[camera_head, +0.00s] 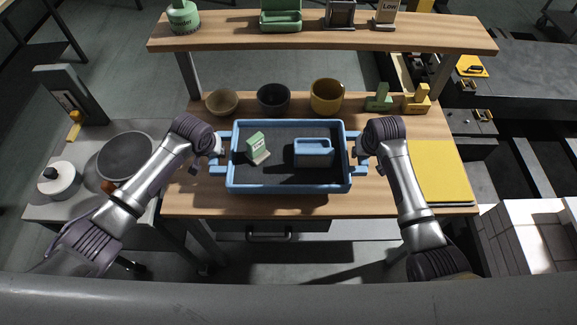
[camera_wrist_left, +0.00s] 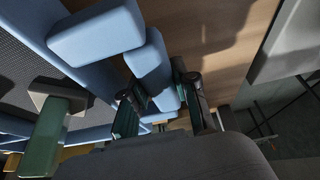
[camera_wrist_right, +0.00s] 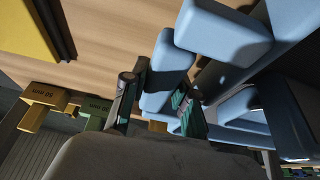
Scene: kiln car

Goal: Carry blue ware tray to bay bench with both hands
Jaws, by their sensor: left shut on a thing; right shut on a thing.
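The blue ware tray (camera_head: 290,189) is over the wooden bench (camera_head: 400,203) in the head view, with a dark floor inside. A green block-like piece (camera_head: 256,146) and a blue open box (camera_head: 314,152) sit in it. My left gripper (camera_head: 217,152) is shut on the tray's left handle, which shows close up in the left wrist view (camera_wrist_left: 152,72). My right gripper (camera_head: 359,153) is shut on the right handle, seen in the right wrist view (camera_wrist_right: 166,72). I cannot tell whether the tray touches the bench top.
Behind the tray stand a tan bowl (camera_head: 222,102), a dark bowl (camera_head: 273,99), a yellow pot (camera_head: 327,96) and green (camera_head: 379,98) and yellow (camera_head: 417,100) pieces. An upper shelf (camera_head: 330,38) overhangs the back. A yellow mat (camera_head: 441,172) lies right; a grey side table (camera_head: 85,205) stands left.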

